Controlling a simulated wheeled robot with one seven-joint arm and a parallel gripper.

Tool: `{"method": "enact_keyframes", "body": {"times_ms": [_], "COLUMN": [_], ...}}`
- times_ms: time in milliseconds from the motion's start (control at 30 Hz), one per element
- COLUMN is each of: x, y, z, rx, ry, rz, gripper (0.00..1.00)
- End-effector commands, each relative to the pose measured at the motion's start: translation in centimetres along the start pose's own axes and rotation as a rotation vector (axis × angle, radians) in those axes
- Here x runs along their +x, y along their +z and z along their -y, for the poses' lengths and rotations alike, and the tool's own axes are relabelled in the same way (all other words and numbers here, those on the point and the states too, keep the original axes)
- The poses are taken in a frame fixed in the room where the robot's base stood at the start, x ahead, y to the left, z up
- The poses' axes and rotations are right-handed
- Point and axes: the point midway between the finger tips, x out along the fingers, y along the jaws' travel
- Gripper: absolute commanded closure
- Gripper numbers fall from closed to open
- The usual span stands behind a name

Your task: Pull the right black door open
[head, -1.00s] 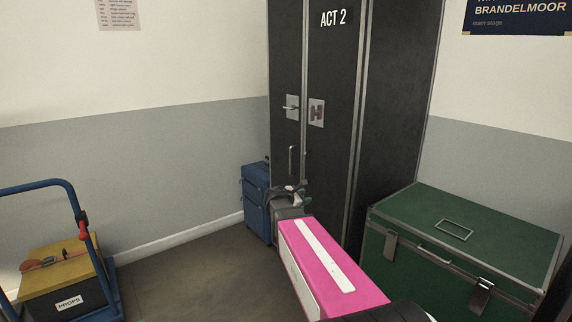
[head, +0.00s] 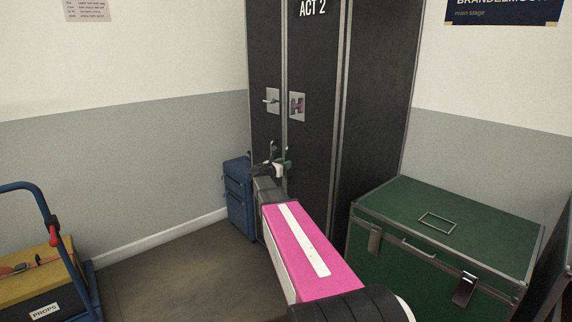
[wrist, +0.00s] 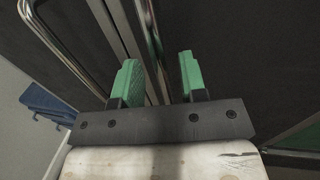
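The right black door (head: 311,60) of the tall cabinet carries "ACT 2" and looks closed against the narrower left door (head: 264,55). Its upright metal handle (wrist: 151,40) shows in the wrist view. My gripper (head: 277,155) is at the cabinet front by the handles and hides part of them in the head view. In the wrist view, my gripper's green fingers (wrist: 158,75) are apart, and the handle bar runs through the gap between them in the picture. I cannot tell how deep it sits or whether it touches. The left door's handle (wrist: 70,60) is left of the fingers.
A green trunk (head: 385,265) stands close on the right by the cabinet. A blue suitcase (head: 238,200) stands left of the cabinet base. A blue trolley (head: 55,238) with a props box (head: 40,285) is at far left. Floor between is clear.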

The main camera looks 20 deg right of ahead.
Motion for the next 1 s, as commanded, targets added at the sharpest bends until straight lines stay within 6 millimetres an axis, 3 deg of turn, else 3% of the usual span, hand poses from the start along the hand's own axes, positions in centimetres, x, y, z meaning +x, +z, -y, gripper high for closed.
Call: {"method": "enact_keyframes", "body": {"times_ms": [200, 500, 533, 633, 1000], "x": [1.7, 1.8, 1.8, 1.8, 1.8], "y": [0.0, 0.0, 0.0, 0.0, 0.0], "z": [0.0, 0.0, 0.0, 0.0, 0.9], "rx": [0.001, 0.001, 0.001, 0.001, 0.001], "ry": [0.0, 0.0, 0.0, 0.0, 0.014], "rz": [0.0, 0.0, 0.0, 0.0, 0.0], "gripper": [0.61, 0.61, 0.68, 1.0, 1.0]}}
